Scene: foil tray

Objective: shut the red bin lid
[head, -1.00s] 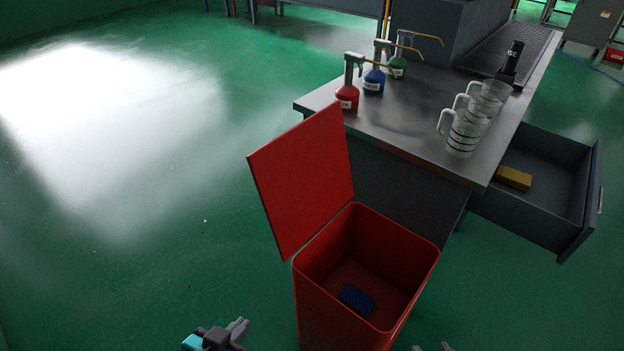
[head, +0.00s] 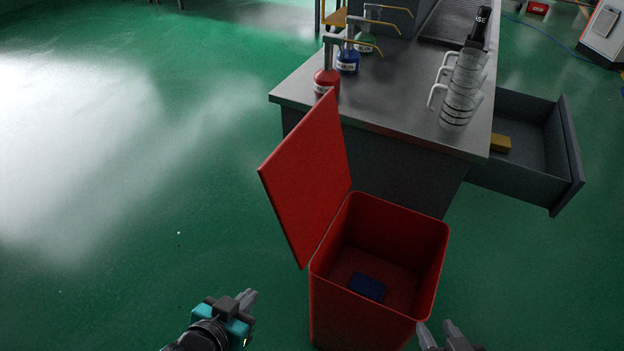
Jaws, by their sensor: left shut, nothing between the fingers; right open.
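The red bin (head: 352,313) stands on the green floor in the lower middle of the head view. Its red lid (head: 308,182) is open, standing up and leaning to the left from the bin's left edge. A blue block (head: 367,287) lies on the bin's bottom. My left gripper (head: 250,298) is shut and empty, left of the bin and apart from it. My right gripper (head: 437,332) is open at the bottom edge, close to the bin's front right corner; whether it touches cannot be told.
A metal-topped counter (head: 400,110) stands behind the bin, with red, blue and green pump bottles and stacked clear jugs (head: 462,90). An open drawer (head: 530,180) with a yellow block (head: 500,143) juts out at right. The floor at left is clear.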

